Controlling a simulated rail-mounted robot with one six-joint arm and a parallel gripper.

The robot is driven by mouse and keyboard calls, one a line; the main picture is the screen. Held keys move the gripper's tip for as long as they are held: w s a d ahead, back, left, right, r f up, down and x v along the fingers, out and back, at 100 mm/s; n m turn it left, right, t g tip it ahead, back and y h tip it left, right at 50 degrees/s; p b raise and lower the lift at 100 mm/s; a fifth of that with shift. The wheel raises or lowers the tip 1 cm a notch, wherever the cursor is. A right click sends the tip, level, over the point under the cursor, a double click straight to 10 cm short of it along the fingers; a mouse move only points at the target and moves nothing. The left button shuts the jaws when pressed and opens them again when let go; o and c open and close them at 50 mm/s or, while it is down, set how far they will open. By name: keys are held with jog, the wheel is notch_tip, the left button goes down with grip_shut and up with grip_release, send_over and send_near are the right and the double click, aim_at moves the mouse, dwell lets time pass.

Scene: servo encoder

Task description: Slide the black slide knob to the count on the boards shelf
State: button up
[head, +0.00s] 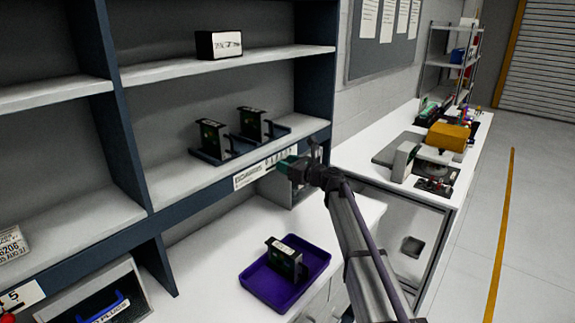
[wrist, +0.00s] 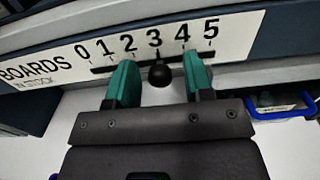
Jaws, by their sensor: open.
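The label strip (wrist: 60,58) reads "BOARDS IN STOCK" and carries the numbers 0 to 5 above a dark slot. The black slide knob (wrist: 160,75) is at the 3. My gripper (wrist: 160,85) is open, with one green finger on each side of the knob and a visible gap on both sides. In the head view my gripper (head: 290,166) is at the shelf's front edge, hiding part of the label strip (head: 250,178) and the knob. Two dark boards, a left one (head: 212,138) and a right one (head: 252,124), stand in holders on the boards shelf (head: 180,180).
A purple tray (head: 318,262) on the counter below holds another board (head: 285,259). A small dark box (head: 218,44) sits on the upper shelf. In the wrist view a blue-handled bin (wrist: 285,108) is at the right. The counter around the tray is mostly clear.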

grip_shut()
dwell(0.4)
